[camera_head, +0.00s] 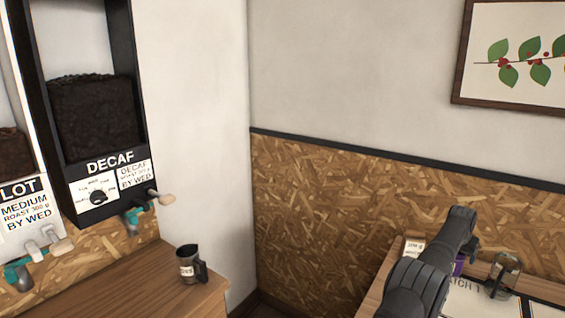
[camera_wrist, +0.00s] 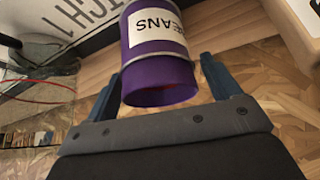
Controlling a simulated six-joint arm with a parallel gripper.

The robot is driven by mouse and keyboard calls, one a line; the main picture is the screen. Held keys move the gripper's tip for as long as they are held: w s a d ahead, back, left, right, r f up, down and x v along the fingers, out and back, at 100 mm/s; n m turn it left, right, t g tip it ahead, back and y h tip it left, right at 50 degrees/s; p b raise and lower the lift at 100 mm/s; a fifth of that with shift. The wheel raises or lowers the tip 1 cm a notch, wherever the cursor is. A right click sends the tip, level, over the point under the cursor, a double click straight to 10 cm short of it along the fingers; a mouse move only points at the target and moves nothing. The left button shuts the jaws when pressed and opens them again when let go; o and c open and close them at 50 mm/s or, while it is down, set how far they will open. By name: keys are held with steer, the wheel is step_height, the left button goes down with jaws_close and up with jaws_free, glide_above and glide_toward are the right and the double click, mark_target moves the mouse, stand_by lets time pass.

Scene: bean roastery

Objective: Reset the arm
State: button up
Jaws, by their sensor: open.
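My gripper (camera_wrist: 160,88) is open in the wrist view, its two blue fingers spread on either side of a purple canister (camera_wrist: 158,70). The canister has a white label reading "BEANS" and grey bands; its near end looks open. I cannot tell whether the fingers touch it. In the head view my dark arm reaches over the right-hand table, and only a sliver of the purple canister (camera_head: 459,264) shows behind it. The gripper's fingers are mostly hidden there.
A labelled dark mug (camera_head: 188,264) stands on the left wooden counter (camera_head: 130,290), below the DECAF dispenser (camera_head: 125,200). The wall corner lies between counter and table.

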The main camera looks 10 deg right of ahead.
steer(key=w+a+r+n, duration=0.1)
steer(key=w+a+r, duration=0.1)
steer(key=r, duration=0.4)
steer(key=w+a+r+n, duration=0.1)
steer(key=w+a+r, duration=0.1)
steer(key=r, duration=0.3)
steer(key=w+a+r+n+t+y, duration=0.1)
steer(key=w+a+r+n, duration=0.15)
steer(key=w+a, duration=0.5)
steer(key=w+a+r+n+t+y, duration=0.15)
steer(key=w+a+r, duration=0.25)
steer(key=a, duration=0.6)
steer(key=w+a+r+n+y, duration=0.1)
steer(key=a+r+n, duration=0.1)
steer(key=a, duration=1)
steer(key=w+a+r+n+y, duration=0.1)
steer(key=w+a+r+n, duration=0.1)
steer(key=a, duration=1.1)
steer(key=w+a+r+n+y, duration=0.1)
steer(key=a+r+n, duration=0.3)
steer(key=a, duration=0.9)
steer(key=shift+w+r+y, duration=0.3)
steer(key=shift+r+y, duration=0.15)
steer(key=shift+r, duration=0.5)
steer(key=shift+a, duration=0.1)
